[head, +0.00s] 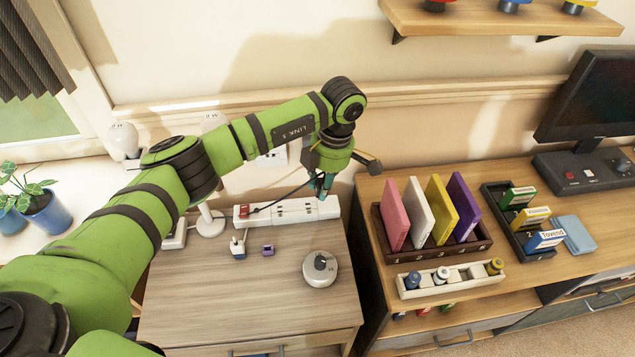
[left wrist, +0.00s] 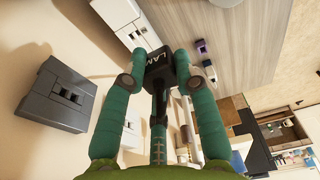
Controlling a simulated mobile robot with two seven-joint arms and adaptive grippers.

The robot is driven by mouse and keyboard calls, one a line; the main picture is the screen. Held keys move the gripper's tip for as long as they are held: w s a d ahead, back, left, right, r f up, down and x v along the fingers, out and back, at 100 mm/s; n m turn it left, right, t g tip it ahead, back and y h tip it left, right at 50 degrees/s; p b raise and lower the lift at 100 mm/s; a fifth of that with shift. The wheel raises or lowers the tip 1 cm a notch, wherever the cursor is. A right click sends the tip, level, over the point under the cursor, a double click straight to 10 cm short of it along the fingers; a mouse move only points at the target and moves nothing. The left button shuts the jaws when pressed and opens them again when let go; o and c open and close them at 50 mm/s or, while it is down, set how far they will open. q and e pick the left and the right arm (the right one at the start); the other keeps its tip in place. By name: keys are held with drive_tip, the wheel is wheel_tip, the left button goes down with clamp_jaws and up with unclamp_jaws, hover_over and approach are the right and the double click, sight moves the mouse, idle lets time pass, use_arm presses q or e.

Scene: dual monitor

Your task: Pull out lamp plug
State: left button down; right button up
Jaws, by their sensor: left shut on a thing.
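My left gripper (head: 322,186) is over the right end of the white power strip (head: 268,211), which lies along the back of the wooden cabinet top. In the left wrist view its two teal fingers are closed around a black lamp plug (left wrist: 160,70) with white letters reading "LAM". A dark cord runs from the plug back between the fingers. The power strip (left wrist: 122,22) also shows there, behind the plug. I cannot tell whether the plug still sits in its socket. A red switch is at the strip's left end. My right gripper is not in view.
A white plug-like block (head: 238,247), a small purple item (head: 268,250) and a round white dial device (head: 320,268) stand on the cabinet. A wooden rack (head: 430,250) of coloured folders is to the right. The cabinet's front is clear.

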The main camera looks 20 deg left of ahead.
sight(320, 183)
use_arm(q)
drive_tip(key=shift+r+p, duration=1)
drive_tip(key=shift+r, duration=0.85)
